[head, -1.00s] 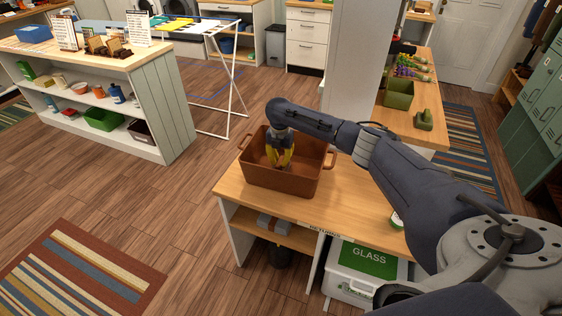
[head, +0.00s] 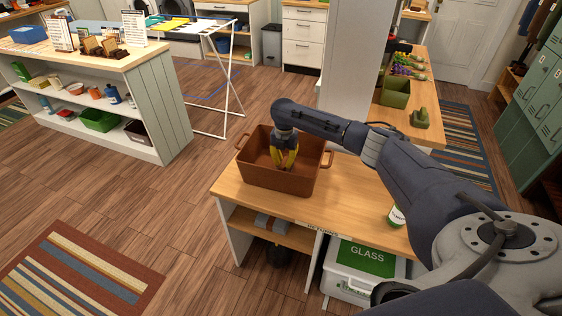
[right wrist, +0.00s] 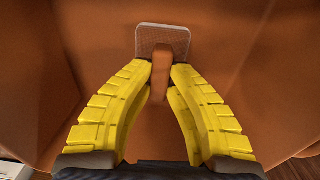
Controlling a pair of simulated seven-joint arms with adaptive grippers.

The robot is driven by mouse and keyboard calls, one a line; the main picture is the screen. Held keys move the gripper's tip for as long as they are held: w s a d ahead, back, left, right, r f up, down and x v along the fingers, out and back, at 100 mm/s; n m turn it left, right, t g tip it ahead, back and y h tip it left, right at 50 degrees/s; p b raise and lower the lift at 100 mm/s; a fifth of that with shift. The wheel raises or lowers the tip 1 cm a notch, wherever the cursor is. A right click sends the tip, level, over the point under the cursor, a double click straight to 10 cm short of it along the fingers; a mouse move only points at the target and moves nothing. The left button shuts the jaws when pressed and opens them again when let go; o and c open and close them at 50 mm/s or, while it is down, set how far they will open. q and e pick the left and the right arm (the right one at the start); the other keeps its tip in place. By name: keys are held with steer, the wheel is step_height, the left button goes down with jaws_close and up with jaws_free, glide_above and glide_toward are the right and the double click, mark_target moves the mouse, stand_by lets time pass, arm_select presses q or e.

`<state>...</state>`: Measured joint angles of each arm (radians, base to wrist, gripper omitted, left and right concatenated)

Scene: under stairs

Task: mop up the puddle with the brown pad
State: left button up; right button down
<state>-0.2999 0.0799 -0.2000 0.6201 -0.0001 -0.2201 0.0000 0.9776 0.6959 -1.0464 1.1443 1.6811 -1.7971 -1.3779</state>
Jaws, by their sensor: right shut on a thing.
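A brown bin (head: 262,176) with two side handles stands on the wooden table. My right gripper (head: 284,167), with yellow fingers, reaches down inside it from above. In the right wrist view its fingertips (right wrist: 161,76) are shut on a brown upright piece (right wrist: 161,64), which looks like the grip of the brown pad. A pale-edged, rounded square (right wrist: 160,39) shows just behind that piece; I cannot tell whether it is the pad's base or the puddle. No puddle shows clearly in the head view. My left gripper is not in view.
The table (head: 345,196) is bare right of the bin, except for a small white and green container (head: 397,215) beside my arm. A GLASS box (head: 362,262) is below. A wall column (head: 352,60) rises behind the bin. A green tub (head: 396,92) stands farther back.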

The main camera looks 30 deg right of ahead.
steer(key=shift+s, duration=0.15)
step_height(320, 180, up, 20)
steer(key=shift+f, duration=0.25)
stand_by(1.4)
stand_by(0.7)
